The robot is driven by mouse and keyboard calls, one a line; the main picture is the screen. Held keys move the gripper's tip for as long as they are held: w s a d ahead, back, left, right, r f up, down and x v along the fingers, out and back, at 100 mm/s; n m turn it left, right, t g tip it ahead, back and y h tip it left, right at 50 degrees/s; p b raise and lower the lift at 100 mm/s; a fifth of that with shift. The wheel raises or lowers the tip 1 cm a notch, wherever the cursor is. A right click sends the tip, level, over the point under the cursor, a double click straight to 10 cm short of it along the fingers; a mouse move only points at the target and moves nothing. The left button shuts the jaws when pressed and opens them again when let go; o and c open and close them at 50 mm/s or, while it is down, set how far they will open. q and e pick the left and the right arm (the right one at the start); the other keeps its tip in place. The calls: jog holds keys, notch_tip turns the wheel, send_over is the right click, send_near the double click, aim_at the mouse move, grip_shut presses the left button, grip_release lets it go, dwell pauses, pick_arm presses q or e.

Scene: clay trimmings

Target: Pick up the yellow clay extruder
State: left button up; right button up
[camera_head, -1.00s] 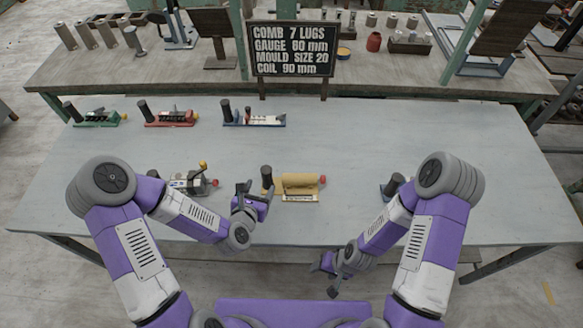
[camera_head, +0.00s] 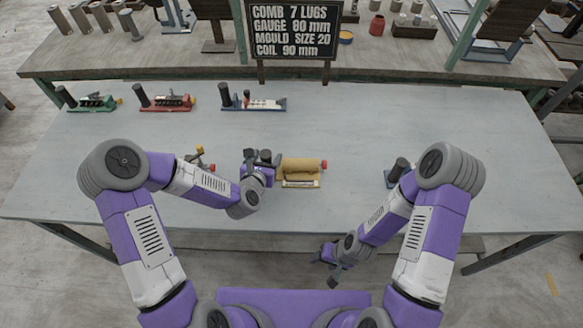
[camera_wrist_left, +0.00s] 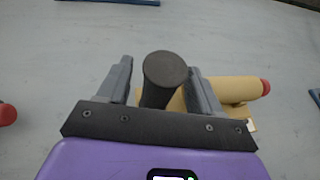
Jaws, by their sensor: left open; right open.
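The yellow clay extruder (camera_head: 302,167) lies on the near middle of the grey table, with a thick yellow barrel, a red end cap on the right and a dark upright handle (camera_head: 265,157) at its left end. My left gripper (camera_head: 258,157) is at this handle. In the left wrist view the open left gripper (camera_wrist_left: 158,80) has one finger on each side of the handle (camera_wrist_left: 165,72), and the barrel (camera_wrist_left: 235,90) runs off to the right behind the right finger. I cannot tell whether the fingers touch the handle. My right gripper (camera_head: 331,262) is low, off the table's near edge, and empty.
Green (camera_head: 93,103), red (camera_head: 165,101) and blue (camera_head: 255,102) tools with dark handles stand along the far left. Another tool (camera_head: 199,158) is partly hidden behind my left arm, and one (camera_head: 397,171) by my right arm. A sign (camera_head: 294,30) stands behind.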

aim_at(266, 152)
pick_arm(q)
jog(key=shift+w, duration=0.1)
grip_shut()
dwell(0.3)
jog(key=shift+r, duration=0.15)
notch_tip(266, 152, up, 8)
jog(key=shift+r+p, duration=0.15)
jog(key=shift+p, duration=1.05)
jog(key=shift+r, duration=0.5)
jog(key=shift+f+b, duration=3.1)
jog(key=shift+b, duration=0.35)
